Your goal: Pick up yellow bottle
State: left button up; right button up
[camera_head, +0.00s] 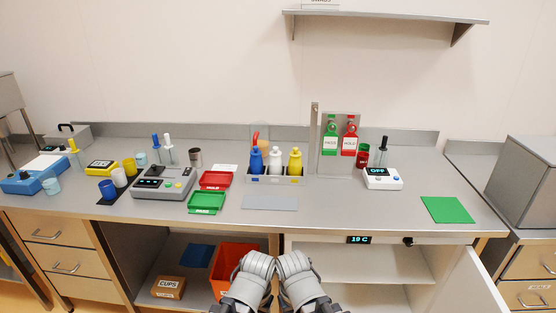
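The yellow bottle (295,162) stands upright in a grey rack (262,180) on the bench, in the rightmost slot. A white bottle (275,160) and a blue bottle (256,162) stand to its left in the same rack. The lower part of the yellow bottle is hidden by the rack's front wall. Links of my two arms show side by side at the bottom centre, in front of the bench and well apart from the rack. No gripper fingers show on either arm.
A grey plate (270,203) lies in front of the rack. Bare bench lies right of the plate. A cabinet door (470,287) hangs open below.

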aim_at(294, 164)
jog(key=i+l+u, duration=0.1)
jog(key=l+u, duration=0.35)
jog(key=l, duration=1.25)
